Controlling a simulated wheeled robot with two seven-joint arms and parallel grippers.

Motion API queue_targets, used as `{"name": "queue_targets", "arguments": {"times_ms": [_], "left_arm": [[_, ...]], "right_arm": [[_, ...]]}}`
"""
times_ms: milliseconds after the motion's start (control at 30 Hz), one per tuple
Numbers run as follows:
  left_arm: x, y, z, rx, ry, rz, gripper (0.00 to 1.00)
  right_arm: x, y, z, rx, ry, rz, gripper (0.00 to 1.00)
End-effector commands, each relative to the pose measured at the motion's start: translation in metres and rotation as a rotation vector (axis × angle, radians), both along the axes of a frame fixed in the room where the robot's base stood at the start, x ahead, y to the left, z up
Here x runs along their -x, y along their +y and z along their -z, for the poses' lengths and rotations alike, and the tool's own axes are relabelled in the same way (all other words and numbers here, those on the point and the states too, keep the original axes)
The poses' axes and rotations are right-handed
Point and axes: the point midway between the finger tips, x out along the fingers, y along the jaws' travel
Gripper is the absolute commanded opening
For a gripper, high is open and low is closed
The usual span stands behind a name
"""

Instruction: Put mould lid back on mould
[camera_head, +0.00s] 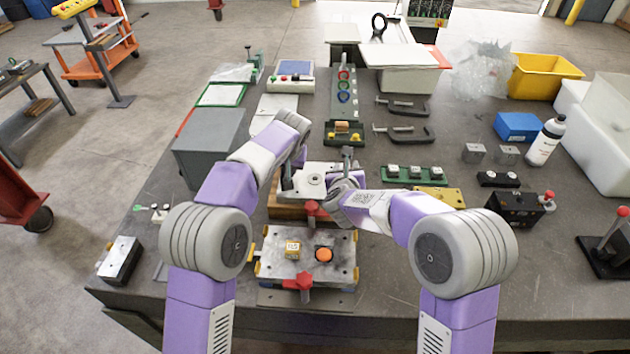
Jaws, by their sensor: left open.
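A pale metal plate with a round ring, apparently the mould lid (313,180), lies between my two grippers on a brown block (284,208). A red knob shows at its near side. My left gripper (290,186) is open at the lid's left edge. My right gripper (340,185) is at the lid's right side, and its fingers are too hidden to judge. I cannot tell whether either touches the lid.
A grey box (209,144) stands left of my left arm. A green tray of small pieces (413,174) and a yellow plate (440,196) lie to the right.

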Motion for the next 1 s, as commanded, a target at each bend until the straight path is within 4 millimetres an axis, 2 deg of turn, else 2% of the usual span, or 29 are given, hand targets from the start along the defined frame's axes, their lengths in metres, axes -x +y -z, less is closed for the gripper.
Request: {"name": "queue_targets", "arguments": {"times_ms": [67, 333, 1000], "left_arm": [[0.0, -0.0001, -0.0001, 0.0, 0.0, 0.0, 0.4], [0.0001, -0.0002, -0.0002, 0.0, 0.0, 0.0, 0.0], [0.0, 0.0001, -0.0006, 0.0, -0.001, 0.0, 0.0]], "right_arm": [[0.0002, 0.0, -0.0001, 0.0, 0.0, 0.0, 0.4], [0.0004, 0.0, -0.0001, 0.0, 0.0, 0.0, 0.0], [0.0004, 0.0001, -0.0003, 0.001, 0.0, 0.0, 0.0]]}}
